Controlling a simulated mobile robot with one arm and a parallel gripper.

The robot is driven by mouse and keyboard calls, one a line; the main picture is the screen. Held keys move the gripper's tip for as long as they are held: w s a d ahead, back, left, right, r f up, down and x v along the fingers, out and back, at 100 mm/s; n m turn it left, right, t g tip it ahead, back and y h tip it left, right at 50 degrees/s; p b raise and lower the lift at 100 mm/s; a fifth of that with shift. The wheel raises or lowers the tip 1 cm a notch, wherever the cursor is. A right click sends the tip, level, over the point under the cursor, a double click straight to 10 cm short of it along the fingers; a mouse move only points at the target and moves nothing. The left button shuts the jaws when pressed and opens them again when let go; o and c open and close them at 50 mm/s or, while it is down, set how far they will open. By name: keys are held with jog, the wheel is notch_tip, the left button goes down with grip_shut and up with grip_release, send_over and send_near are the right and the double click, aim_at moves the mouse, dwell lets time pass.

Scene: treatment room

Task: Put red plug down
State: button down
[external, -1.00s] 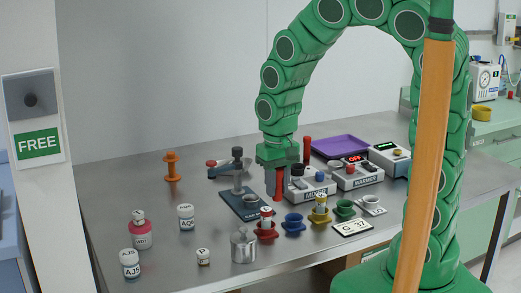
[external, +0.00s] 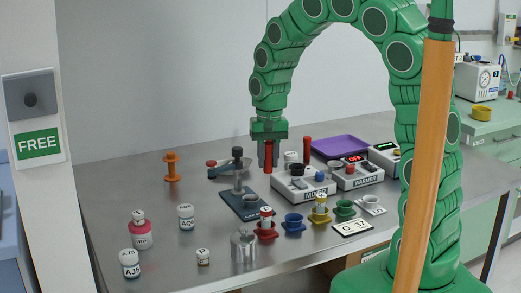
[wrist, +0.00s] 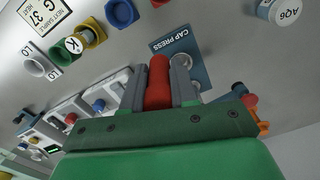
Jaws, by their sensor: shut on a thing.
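My gripper (external: 267,160) is shut on the red plug (external: 269,152), which hangs upright between the fingers above the steel table. In the wrist view the red plug (wrist: 158,82) sits between the two grey fingers (wrist: 159,85). In the external view, the gripper is above and between the cap press (external: 245,205) and the mixer (external: 303,191). The blue cap press plate (wrist: 185,58) shows beyond the plug in the wrist view. A second red post (external: 307,149) stands behind the mixer.
Red, blue (external: 293,223), yellow and green cups line the front. A warmer (external: 357,180) and purple tray (external: 340,146) stand to the right and back. An orange spool (external: 172,167) stands at the back left, with several jars in front. Bare table lies between.

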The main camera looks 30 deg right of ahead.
jog(key=w+d+m, duration=0.4)
jog(key=w+d, duration=0.5)
jog(key=w, duration=0.1)
jog(key=w+d+m, duration=0.3)
jog(key=d, duration=0.8)
jog(key=w+d+m, duration=0.3)
jog(key=w+d, duration=0.1)
jog(key=d, duration=0.8)
jog(key=w+d+m, duration=0.3)
jog(key=d, duration=0.8)
send_over(340, 149)
jog(key=shift+f, duration=4.95)
jog(key=shift+w+f, duration=0.15)
jog(key=shift+f, duration=0.1)
jog(key=shift+f, duration=0.1)
jog(key=shift+f, duration=1.55)
